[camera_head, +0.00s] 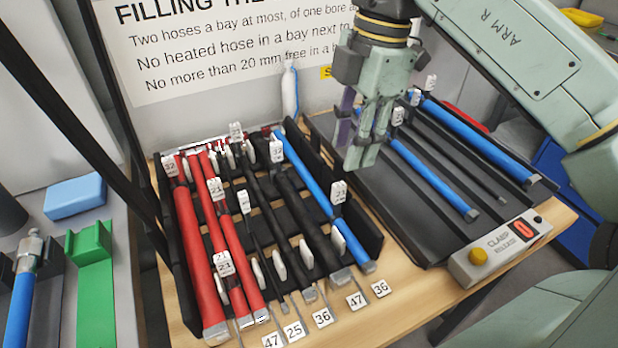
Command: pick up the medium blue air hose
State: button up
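Several blue hoses are in view, and I cannot tell from the picture which one is the medium one. One blue hose (318,188) lies in the rack's right bay with a white tag on it. On the dark tray (415,228) to the right lie a thinner blue hose (432,180) and a thicker blue hose (482,142). Another blue hose (19,312) is partly cut off at the lower left. My gripper (362,158) points down above the gap between rack and tray. Its fingers overlap in this view, so their opening is unclear; no hose is visibly held.
The black rack (372,236) holds red, black and blue hoses with white tags. A clamp release box (500,248) with a yellow button stands at the tray's front. A rules sign (230,40) stands behind. A green block (93,290) and blue block (75,197) are left.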

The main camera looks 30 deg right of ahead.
aim_at(340, 184)
jog(key=f, duration=0.2)
jog(key=a+f+p, duration=0.1)
jog(key=f, duration=0.1)
jog(key=a+f, duration=0.1)
jog(key=f, duration=0.1)
jog(key=shift+s+f, duration=0.35)
jog(key=shift+f, duration=0.5)
grip_shut()
